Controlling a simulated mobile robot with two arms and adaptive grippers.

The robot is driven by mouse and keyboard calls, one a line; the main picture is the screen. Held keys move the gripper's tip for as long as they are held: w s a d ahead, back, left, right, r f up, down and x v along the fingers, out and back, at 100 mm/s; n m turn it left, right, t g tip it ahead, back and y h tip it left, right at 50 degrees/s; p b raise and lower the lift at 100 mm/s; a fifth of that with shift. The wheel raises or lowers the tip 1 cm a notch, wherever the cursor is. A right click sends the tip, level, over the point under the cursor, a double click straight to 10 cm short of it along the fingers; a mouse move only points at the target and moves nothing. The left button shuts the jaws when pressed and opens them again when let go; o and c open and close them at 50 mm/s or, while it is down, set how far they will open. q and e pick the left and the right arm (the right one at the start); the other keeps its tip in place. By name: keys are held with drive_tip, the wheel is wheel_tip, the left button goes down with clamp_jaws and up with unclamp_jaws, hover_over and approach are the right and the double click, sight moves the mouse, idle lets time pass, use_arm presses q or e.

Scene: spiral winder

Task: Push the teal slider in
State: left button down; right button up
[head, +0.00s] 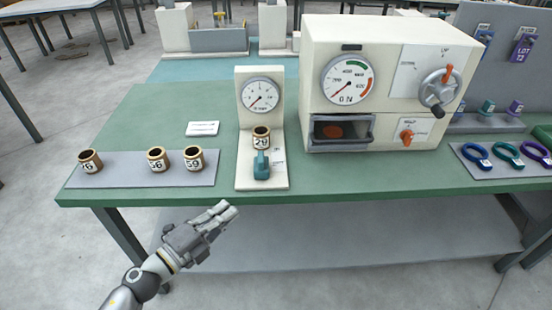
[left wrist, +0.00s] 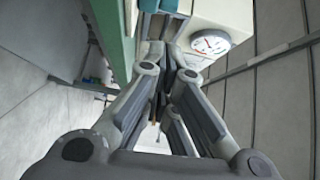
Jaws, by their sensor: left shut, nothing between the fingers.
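The teal slider (head: 262,167) sits at the front of a white gauge stand (head: 246,180), just in front of a brass ring numbered 29 (head: 261,138). A round dial (head: 260,95) is on the stand's upright back. My left gripper (head: 229,209) is shut and empty, in front of the table's front edge, below and left of the slider and apart from it. In the left wrist view its closed fingers (left wrist: 160,52) point toward the table edge; a teal piece shows at the top, perhaps the slider. My right gripper is not in view.
A grey mat (head: 125,176) with several numbered brass rings lies left of the stand. A white machine (head: 385,85) with a dial, crank and open drawer stands to the right. Coloured rings lie on a tray (head: 500,176) farther right. The green table's front strip is clear.

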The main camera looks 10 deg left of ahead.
sight(261, 164)
use_arm(q)
drive_tip(key=shift+m+h, duration=0.3)
drive_tip(key=shift+m, duration=0.2)
drive_tip(key=p+x, duration=0.1)
drive_tip(key=x, duration=0.3)
drive_tip(key=a+p+x, duration=0.1)
drive_tip(key=x, duration=0.3)
drive_tip(key=w+x, duration=0.1)
drive_tip(key=x, duration=0.4)
drive_tip(key=shift+a+r+p, duration=0.2)
drive_tip(key=shift+a+p, duration=0.15)
drive_tip(key=shift+p, duration=0.05)
drive_tip(key=w, duration=0.2)
drive_tip(key=w+a, duration=0.1)
drive_tip(key=w, duration=0.1)
drive_tip(key=w+b, duration=0.1)
drive_tip(key=shift+w+a, duration=0.3)
drive_tip(key=shift+w, duration=0.1)
drive_tip(key=shift+w+a, duration=0.1)
drive_tip(key=shift+w, duration=0.1)
drive_tip(key=shift+r, duration=0.25)
